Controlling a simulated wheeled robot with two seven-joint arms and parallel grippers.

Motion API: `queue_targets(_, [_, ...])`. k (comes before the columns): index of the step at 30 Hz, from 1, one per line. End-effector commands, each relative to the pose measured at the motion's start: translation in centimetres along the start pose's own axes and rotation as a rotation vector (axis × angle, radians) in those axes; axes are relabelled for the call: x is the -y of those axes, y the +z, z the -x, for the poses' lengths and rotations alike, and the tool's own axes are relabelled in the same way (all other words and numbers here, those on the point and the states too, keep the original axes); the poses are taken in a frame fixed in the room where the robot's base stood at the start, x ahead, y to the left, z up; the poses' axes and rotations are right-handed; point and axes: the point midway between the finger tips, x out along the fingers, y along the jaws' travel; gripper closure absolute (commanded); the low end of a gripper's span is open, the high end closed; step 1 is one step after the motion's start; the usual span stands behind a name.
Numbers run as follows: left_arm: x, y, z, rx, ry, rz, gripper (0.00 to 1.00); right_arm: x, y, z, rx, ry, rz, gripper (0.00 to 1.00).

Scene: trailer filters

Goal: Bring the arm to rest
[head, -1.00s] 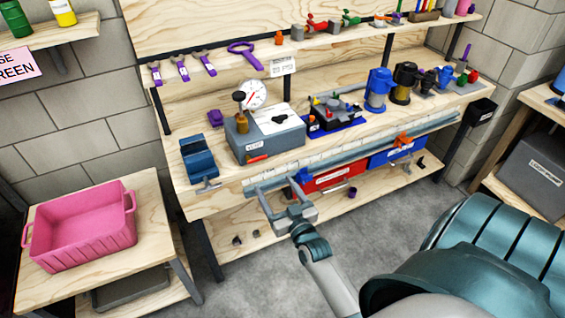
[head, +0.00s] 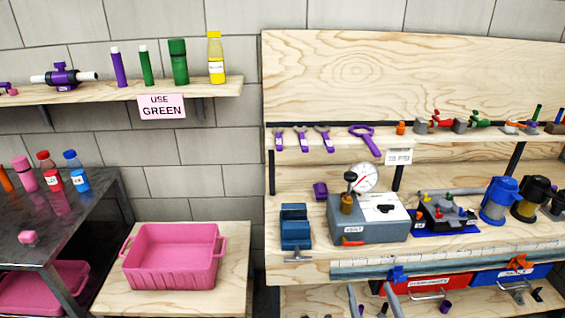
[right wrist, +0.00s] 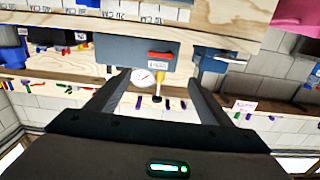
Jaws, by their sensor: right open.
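My right gripper (head: 370,289) shows only as two grey fingertips at the bottom edge of the head view, in front of the workbench edge. In the right wrist view, my right gripper (right wrist: 155,82) is open, with its two dark fingers wide apart and nothing between them. Beyond the fingers, that upside-down view shows the grey test box (right wrist: 124,52) and its round white gauge (right wrist: 143,77). The same test box (head: 362,236) stands on the workbench in the head view. The rest of my right arm is out of the head view. My left gripper is not in view.
A pink bin (head: 170,262) stands on a low wooden table at the left. A blue vise (head: 296,226) sits near the bench's left end. Red (head: 432,287) and blue (head: 505,273) bins are under the bench edge. A wall shelf (head: 110,94) holds bottles.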

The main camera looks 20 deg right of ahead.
Motion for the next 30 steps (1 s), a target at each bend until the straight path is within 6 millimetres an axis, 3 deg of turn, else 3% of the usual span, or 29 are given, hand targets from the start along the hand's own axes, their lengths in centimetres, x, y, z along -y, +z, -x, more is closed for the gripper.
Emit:
queue_targets(5, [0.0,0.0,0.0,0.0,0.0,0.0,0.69,0.3,1.1,0.0,0.022,-0.006,0.001,0.27])
queue_targets(8, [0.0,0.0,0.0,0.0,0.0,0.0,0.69,0.8,3.4,0.2,0.064,-0.017,0.003,0.27])
queue_targets(11, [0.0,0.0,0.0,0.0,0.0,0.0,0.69,1.7,7.0,0.7,0.135,-0.035,0.006,0.27])
queue_targets(16, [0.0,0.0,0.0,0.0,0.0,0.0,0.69,3.8,15.9,3.0,0.31,-0.082,0.02,0.27])
queue_targets(20, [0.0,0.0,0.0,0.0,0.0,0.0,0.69,5.3,23.3,6.3,0.465,-0.123,0.04,0.27])
queue_targets(26, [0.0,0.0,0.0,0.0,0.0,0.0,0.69,6.9,33.8,13.4,0.705,-0.185,0.086,0.27])
queue_targets(30, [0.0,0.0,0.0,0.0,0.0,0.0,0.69,7.1,40.0,19.7,0.872,-0.225,0.128,0.27])
